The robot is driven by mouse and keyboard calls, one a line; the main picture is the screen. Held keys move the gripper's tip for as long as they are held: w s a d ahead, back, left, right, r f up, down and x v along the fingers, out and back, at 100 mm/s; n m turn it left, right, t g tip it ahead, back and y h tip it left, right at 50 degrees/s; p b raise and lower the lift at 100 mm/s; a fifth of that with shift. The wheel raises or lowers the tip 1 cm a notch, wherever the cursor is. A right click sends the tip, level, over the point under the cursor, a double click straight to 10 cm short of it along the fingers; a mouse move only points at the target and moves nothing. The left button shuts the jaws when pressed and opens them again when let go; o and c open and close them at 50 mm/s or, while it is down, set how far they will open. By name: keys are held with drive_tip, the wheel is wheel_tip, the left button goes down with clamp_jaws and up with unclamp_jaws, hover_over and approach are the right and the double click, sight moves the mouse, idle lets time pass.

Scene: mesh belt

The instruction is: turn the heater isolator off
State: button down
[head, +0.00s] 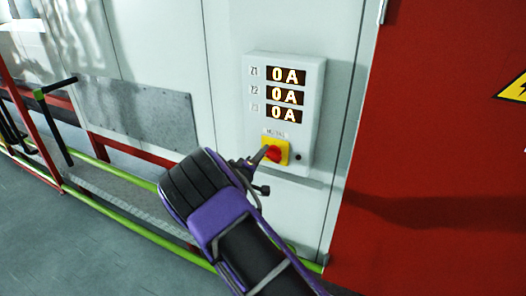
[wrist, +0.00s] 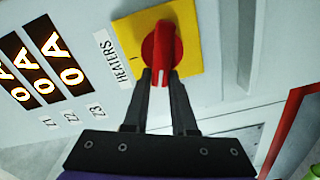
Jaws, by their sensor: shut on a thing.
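The red heater isolator knob (wrist: 162,48) sits on a square yellow plate (wrist: 125,32) beside a label reading HEATERS (wrist: 113,60). In the head view the knob (head: 273,153) is at the bottom of the white display box (head: 312,140). My gripper (wrist: 162,80) is shut on the knob, one finger on each side of its grip; in the head view it reaches in from the left (head: 256,160). The knob's white mark points towards my gripper, sideways to the left on the panel. The three displays, Z1, Z2 and Z3 (head: 285,94), each read 0 A.
A small dark round fitting (head: 298,157) is right of the yellow plate. A red panel (head: 440,150) with a yellow warning sign (head: 514,88) stands to the right. Green and red rails (head: 130,229) run low at the left, above grey floor (head: 60,260).

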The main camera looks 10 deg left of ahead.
drive_tip(key=shift+f+n, duration=0.3)
drive_tip(key=shift+n, duration=0.8)
drive_tip(key=shift+f+n, duration=0.25)
drive_tip(key=shift+n, duration=0.85)
drive_tip(key=c, duration=0.7)
unclamp_jaws()
drive_tip(key=shift+a, duration=0.1)
drive_tip(key=v, duration=1.7)
drive_tip(key=shift+s, duration=0.15)
